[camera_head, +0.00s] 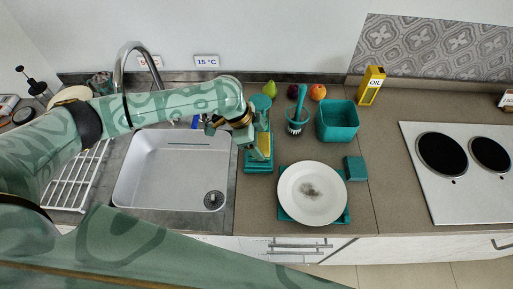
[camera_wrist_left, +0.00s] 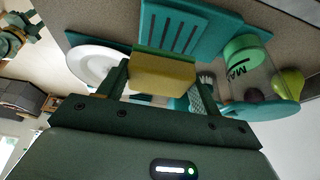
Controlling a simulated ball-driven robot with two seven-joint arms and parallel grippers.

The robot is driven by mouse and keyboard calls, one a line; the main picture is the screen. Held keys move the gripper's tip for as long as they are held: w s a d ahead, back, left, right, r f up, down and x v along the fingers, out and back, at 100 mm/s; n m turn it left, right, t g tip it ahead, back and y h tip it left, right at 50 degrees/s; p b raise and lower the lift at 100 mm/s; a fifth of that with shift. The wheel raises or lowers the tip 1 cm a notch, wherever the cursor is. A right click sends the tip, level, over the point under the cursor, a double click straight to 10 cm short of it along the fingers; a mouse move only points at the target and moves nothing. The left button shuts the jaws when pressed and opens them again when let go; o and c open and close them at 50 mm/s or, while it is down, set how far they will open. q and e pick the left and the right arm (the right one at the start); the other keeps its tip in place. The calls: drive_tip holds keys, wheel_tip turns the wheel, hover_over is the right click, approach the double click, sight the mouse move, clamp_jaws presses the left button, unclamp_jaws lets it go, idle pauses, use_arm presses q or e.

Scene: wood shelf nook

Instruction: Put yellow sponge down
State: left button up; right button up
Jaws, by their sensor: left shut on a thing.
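The yellow sponge (camera_wrist_left: 162,75) is held between the two fingers of my left gripper (camera_wrist_left: 165,85) in the left wrist view. In the head view my left gripper (camera_head: 263,140) hangs over the counter right of the sink, and the sponge (camera_head: 265,147) shows partly behind the fingers. A teal slotted dish (camera_wrist_left: 187,28) lies close by the sponge in the left wrist view; in the head view the dish (camera_head: 258,168) is just below it. I cannot tell whether the sponge touches the dish. My right gripper does not show in the head view.
The sink (camera_head: 165,170) is left of the dish. A white plate with a dark smudge (camera_head: 312,205) sits on a teal mat at the right. A brush (camera_head: 297,120), a teal bin (camera_head: 338,123), an oil carton (camera_head: 371,86) and fruit stand behind.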

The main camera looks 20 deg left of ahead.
use_arm(q)
drive_tip(key=f, duration=0.4)
drive_tip(key=shift+w+a+b, duration=0.2)
drive_tip(key=shift+a+b, duration=0.15)
drive_tip(key=shift+a, duration=0.05)
drive_tip(key=o, duration=0.9)
drive_tip(key=shift+f, duration=0.1)
drive_tip(key=shift+r, duration=0.35)
drive_tip(key=p+v, duration=0.2)
drive_tip(key=v, duration=0.9)
drive_tip(key=shift+s+a+r, duration=0.1)
drive_tip(key=shift+a+r, duration=0.1)
drive_tip(key=shift+r, duration=0.1)
